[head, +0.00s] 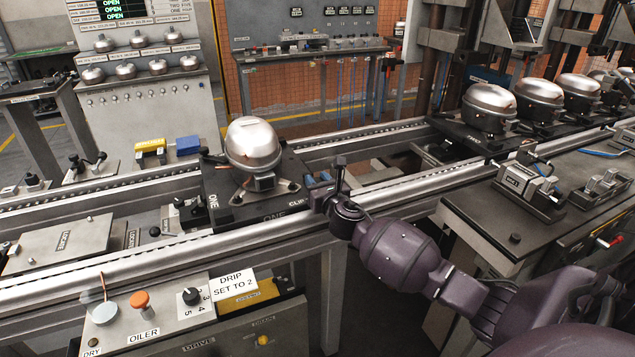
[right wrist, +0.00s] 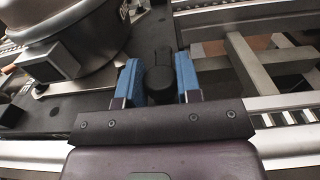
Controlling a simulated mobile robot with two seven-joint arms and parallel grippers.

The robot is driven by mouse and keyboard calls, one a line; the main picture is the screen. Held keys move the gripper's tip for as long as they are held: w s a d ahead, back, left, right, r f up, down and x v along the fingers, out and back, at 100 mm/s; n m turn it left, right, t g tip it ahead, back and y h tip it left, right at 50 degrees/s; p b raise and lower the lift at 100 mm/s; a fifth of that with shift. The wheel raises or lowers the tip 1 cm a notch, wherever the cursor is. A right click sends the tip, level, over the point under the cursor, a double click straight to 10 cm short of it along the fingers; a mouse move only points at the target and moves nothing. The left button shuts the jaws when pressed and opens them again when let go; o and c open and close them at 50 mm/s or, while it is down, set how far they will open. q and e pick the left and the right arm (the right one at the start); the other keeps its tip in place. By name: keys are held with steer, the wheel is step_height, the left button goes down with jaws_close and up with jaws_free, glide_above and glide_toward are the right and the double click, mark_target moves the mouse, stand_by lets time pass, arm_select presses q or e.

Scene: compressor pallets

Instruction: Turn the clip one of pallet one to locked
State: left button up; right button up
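Pallet one (head: 237,212), a black plate marked ONE, sits on the conveyor rails and bears a silver domed compressor (head: 254,148). A label reading CLIP shows at its right front corner. In the right wrist view, a black upright knob (right wrist: 160,78), apparently the clip's handle, stands between the blue fingers of my right gripper (right wrist: 159,80). The pads lie very close on both sides; I cannot tell if they press on it. In the head view my right gripper (head: 319,181) is at the pallet's right edge and hides most of the clip. My left gripper is not in view.
Metal rails (head: 120,262) run in front of and behind the pallet. Several more compressors (head: 489,107) stand farther along the line at the right. An oiler panel (head: 150,315) is at the front left. An open gap between crossbars lies right of the pallet.

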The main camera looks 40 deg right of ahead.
jaws_close()
